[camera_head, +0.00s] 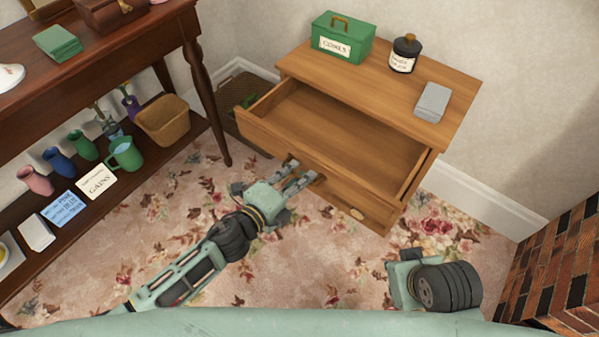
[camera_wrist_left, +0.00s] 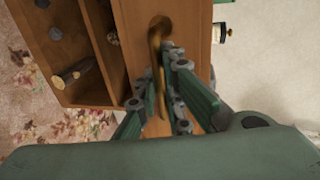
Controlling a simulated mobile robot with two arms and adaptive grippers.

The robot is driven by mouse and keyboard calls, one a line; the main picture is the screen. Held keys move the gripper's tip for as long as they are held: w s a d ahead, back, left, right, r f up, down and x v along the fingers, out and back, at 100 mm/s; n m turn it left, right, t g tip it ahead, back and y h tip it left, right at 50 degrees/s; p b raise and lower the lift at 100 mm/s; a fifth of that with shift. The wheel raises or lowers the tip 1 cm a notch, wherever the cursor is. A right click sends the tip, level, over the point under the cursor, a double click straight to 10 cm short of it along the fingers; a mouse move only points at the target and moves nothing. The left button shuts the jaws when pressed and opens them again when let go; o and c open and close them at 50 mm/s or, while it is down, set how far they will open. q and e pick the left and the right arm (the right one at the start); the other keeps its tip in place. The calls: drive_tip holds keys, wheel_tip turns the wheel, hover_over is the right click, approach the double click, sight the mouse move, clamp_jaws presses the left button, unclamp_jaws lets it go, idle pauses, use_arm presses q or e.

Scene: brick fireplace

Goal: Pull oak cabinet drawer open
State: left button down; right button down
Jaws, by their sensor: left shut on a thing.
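The oak cabinet (camera_head: 455,102) stands against the wall in the head view. Its drawer (camera_head: 345,130) is pulled out, and the inside that shows looks empty. My left gripper (camera_head: 303,178) is at the drawer front, and its fingers cover the handle in the head view. In the left wrist view, my left gripper (camera_wrist_left: 172,85) is shut on the brass handle (camera_wrist_left: 155,45), which stands out from the wooden front. My right gripper is not in view; only part of my right arm shows at the lower right.
A green box (camera_head: 343,42), a dark labelled jar (camera_head: 404,57) and a grey block (camera_head: 432,103) stand on the cabinet top. A dark wooden side table (camera_head: 110,45) is at the left. Bricks (camera_head: 560,265) are at the right. Flowered carpet lies in front.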

use_arm(q)
drive_tip(key=c, duration=1.8)
unclamp_jaws()
drive_tip(key=shift+c, duration=0.2)
drive_tip(key=v, duration=1.2)
